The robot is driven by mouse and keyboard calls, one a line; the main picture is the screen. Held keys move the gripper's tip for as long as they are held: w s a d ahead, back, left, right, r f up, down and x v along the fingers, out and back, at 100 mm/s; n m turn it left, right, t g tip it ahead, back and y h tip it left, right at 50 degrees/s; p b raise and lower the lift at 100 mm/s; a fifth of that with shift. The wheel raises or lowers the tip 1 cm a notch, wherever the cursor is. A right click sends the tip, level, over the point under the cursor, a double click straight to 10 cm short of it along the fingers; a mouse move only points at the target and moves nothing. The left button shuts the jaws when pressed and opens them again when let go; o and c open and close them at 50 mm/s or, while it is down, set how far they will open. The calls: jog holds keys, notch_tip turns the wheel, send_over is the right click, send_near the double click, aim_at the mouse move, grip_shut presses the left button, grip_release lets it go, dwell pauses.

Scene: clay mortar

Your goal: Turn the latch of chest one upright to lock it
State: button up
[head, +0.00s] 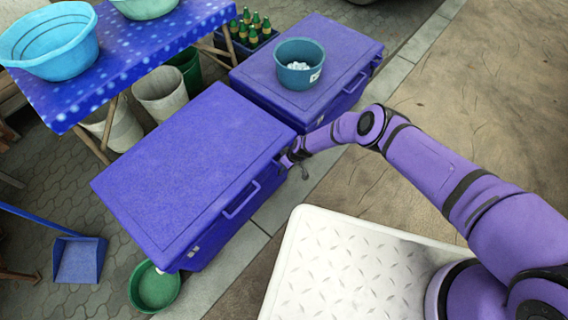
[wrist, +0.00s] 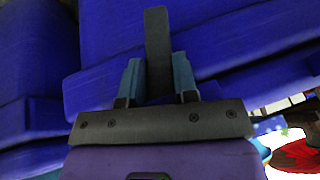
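The nearer blue chest (head: 190,160) stands closed in the middle of the head view, with a handle (head: 241,200) on its front side. My gripper (head: 289,160) is at this chest's far front corner; its fingers are mostly hidden there. In the wrist view my gripper (wrist: 158,85) has its two blue-grey fingers against both sides of a dark bar-shaped latch (wrist: 157,38). The latch runs straight up the picture between the fingers, across the slanting blue chest edges (wrist: 225,55), and is not quite square to them. I cannot read the chest's number.
A second blue chest (head: 270,78) stands behind, with a teal bowl (head: 299,72) on its lid. A blue-spotted table (head: 125,60) with basins is at upper left. A green bowl (head: 154,287) and a dustpan (head: 80,259) are on the ground. The paving at right is clear.

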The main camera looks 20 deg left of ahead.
jog(key=shift+s+a+n+t+h, duration=0.1)
jog(key=shift+s+n+t+h, duration=0.15)
jog(key=shift+t, duration=0.35)
jog(key=shift+s+n+t+h, duration=0.1)
jog(key=shift+t+h, duration=0.25)
jog(key=shift+t, duration=0.25)
jog(key=o, duration=0.9)
jog(key=shift+r, duration=0.15)
jog(key=v, duration=1)
jog(key=shift+r, duration=0.25)
